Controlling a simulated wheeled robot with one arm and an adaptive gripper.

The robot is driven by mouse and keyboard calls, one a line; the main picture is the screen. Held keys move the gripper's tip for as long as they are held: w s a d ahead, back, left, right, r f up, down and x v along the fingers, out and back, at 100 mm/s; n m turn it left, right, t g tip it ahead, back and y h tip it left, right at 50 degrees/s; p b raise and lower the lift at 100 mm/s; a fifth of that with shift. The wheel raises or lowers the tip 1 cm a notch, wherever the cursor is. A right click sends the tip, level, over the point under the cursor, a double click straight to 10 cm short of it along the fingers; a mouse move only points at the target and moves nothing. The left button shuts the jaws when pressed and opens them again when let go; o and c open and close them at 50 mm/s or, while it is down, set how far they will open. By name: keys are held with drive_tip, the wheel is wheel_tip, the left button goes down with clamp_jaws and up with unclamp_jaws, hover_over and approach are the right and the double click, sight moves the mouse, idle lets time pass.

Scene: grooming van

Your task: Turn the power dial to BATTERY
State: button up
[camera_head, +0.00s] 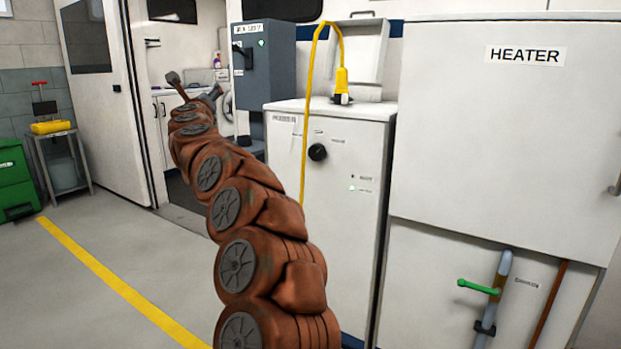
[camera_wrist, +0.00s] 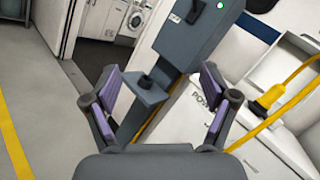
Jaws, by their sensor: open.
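The power dial (camera_head: 317,152) is a round black knob on the front of a white cabinet (camera_head: 345,240). Small labels surround it, too small to read, so its setting cannot be told. My gripper (camera_head: 195,86) is raised to the left of the cabinet, apart from the dial. In the wrist view my gripper (camera_wrist: 165,95) is open and empty, with its fingers spread. Between them shows the grey box on its post. The cabinet's top and a partial "POW" label show at the right of that view; the dial does not show there.
A yellow cable (camera_head: 305,110) hangs down the cabinet front just left of the dial, from a yellow plug (camera_head: 342,85) on top. A grey switch box (camera_head: 264,60) stands behind. A HEATER cabinet (camera_head: 500,120) is at right, with a green-handled valve (camera_head: 480,288) below.

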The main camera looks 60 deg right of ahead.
drive_tip(key=s+d+f+m+g+h+b, duration=0.4)
drive_tip(key=s+d+f+m+g, duration=0.25)
drive_tip(key=d+f, duration=0.3)
drive_tip(key=m+g+b, duration=0.4)
drive_tip(key=m+g, duration=0.3)
drive_tip(key=m, duration=0.2)
approach(315, 154)
drive_tip(key=d, duration=0.2)
drive_tip(key=shift+w+d+p, duration=0.1)
drive_tip(key=shift+d+p, duration=0.7)
drive_tip(key=shift+d, duration=1.35)
drive_tip(key=shift+w+d+f+p, duration=0.1)
drive_tip(key=shift+d+p, duration=0.15)
drive_tip(key=shift+d, duration=0.4)
drive_tip(key=shift+w+d+f+p, duration=0.1)
drive_tip(key=shift+d+p, duration=0.15)
drive_tip(key=shift+d, duration=0.45)
drive_tip(key=c, duration=1.2)
drive_tip(key=shift+n, duration=0.25)
